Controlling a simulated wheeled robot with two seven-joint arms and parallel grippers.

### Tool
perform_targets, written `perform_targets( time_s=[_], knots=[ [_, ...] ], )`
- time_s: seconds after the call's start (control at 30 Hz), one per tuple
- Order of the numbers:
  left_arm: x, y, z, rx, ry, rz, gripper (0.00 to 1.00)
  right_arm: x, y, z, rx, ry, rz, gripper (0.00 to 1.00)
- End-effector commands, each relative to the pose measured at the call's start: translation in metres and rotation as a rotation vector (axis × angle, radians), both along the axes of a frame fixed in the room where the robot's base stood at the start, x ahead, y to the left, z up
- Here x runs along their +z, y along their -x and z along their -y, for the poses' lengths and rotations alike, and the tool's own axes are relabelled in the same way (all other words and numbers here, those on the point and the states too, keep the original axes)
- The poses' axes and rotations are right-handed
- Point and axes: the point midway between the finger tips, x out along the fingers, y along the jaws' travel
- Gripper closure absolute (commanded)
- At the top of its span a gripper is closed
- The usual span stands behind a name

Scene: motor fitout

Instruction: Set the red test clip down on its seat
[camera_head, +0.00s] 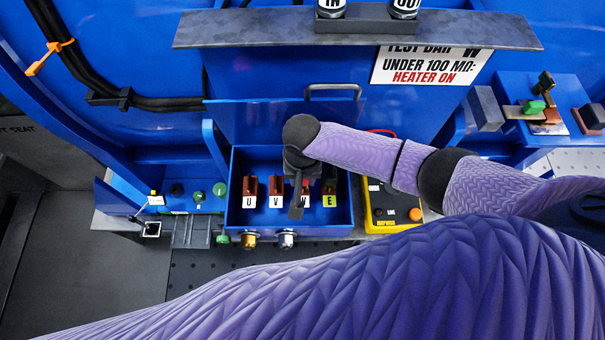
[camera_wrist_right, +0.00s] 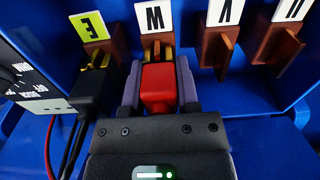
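The red test clip (camera_wrist_right: 158,88) is between the two fingers of my right gripper (camera_wrist_right: 158,72) in the wrist view. The fingers are closed against its sides. Its brass jaws point at the brown terminal block labelled W (camera_wrist_right: 155,40); I cannot tell whether they still grip it. In the head view my right gripper (camera_head: 297,190) reaches down over the blue terminal box (camera_head: 240,225) and hides the clip and most of the W label. A black clip (camera_wrist_right: 97,92) is on the terminal labelled E (camera_wrist_right: 90,26). My left gripper is not in view.
The yellow tester (camera_head: 378,220) stands right of the box, with a red lead (camera_head: 381,131). Terminals U (camera_head: 250,190) and V (camera_head: 276,190) are bare. A blue shelf (camera_head: 510,85) with small parts is at right. A grey ledge (camera_head: 360,32) overhangs the back.

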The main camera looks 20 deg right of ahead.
Motion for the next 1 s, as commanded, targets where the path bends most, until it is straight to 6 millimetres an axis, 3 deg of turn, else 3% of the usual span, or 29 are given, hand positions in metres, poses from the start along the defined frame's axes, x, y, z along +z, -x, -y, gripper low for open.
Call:
perform_targets(
  time_s=[0.03, 0.17, 0.2, 0.43, 0.8, 1.0],
  knots=[
    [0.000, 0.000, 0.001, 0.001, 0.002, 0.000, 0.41, 0.000, 0.000, 0.000, 0.000, 0.000, 0.000, 0.49],
    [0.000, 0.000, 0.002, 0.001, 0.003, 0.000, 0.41, 0.000, 0.000, 0.000, 0.000, 0.000, 0.000, 0.22],
    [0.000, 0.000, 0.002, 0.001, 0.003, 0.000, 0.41, 0.000, 0.000, 0.000, 0.000, 0.000, 0.000, 0.21],
    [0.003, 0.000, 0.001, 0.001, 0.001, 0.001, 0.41, 0.004, 0.000, 0.000, 0.000, -0.001, 0.001, 0.21],
    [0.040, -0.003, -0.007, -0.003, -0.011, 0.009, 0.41, 0.089, -0.001, 0.000, 0.000, -0.001, 0.002, 0.21],
    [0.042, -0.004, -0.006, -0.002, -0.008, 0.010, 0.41, 0.101, 0.000, 0.000, -0.001, 0.001, 0.001, 0.21]
  ],
)
